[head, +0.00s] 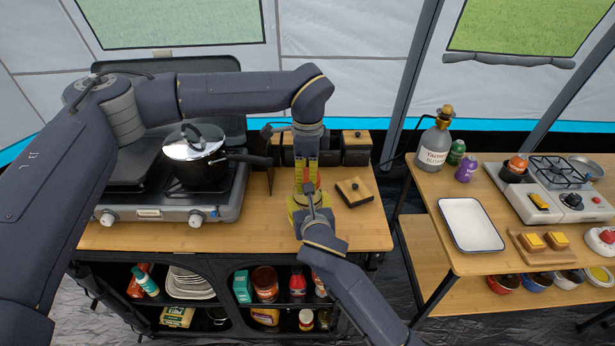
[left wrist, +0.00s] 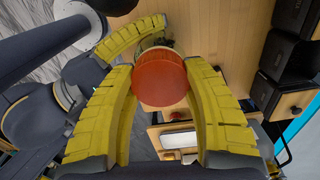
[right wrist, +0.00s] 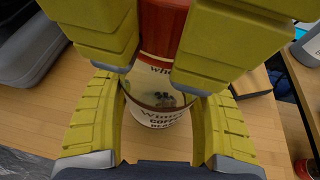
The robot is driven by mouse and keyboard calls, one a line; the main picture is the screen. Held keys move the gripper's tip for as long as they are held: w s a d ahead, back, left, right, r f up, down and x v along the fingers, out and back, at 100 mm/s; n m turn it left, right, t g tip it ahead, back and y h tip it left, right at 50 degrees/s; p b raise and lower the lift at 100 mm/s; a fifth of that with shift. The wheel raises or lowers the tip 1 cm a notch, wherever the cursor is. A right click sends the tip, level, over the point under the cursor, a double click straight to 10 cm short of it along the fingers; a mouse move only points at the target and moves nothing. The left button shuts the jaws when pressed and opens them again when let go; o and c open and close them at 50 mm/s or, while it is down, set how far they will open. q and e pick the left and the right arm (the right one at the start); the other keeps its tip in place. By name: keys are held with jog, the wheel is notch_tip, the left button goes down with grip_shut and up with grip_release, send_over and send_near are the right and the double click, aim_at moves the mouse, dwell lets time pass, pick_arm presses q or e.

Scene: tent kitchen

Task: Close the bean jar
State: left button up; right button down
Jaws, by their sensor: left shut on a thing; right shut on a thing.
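The bean jar (right wrist: 157,116) has a pale body lettered with coffee wording and stands upright on the wooden counter. My right gripper (right wrist: 160,125) is shut around its sides. A red lid (left wrist: 158,80) is between the yellow fingers of my left gripper (left wrist: 162,95), which is shut on it from above. The lid also shows over the jar in the right wrist view (right wrist: 163,28). I cannot tell whether it is seated on the rim. In the head view, my left gripper (head: 307,182) hides most of the jar, directly above my right gripper (head: 298,208).
Dark canisters with wooden lids (head: 356,145) stand behind, and another dark wooden-topped box (head: 355,191) is close on the right. A stove (head: 170,208) with a lidded pot (head: 197,160) is at left. The counter's front strip (head: 240,238) is clear.

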pick_arm(q)
jog(key=m, duration=0.9)
jog(key=shift+m, duration=0.4)
jog(key=m, duration=0.7)
jog(key=shift+m, duration=0.4)
jog(key=m, duration=0.4)
jog(key=shift+m, duration=0.4)
jog(key=m, duration=0.4)
jog(key=shift+m, duration=0.3)
jog(key=m, duration=0.4)
jog(key=shift+m, duration=0.3)
jog(key=m, duration=0.4)
jog(key=shift+m, duration=0.4)
jog(key=o, duration=1.3)
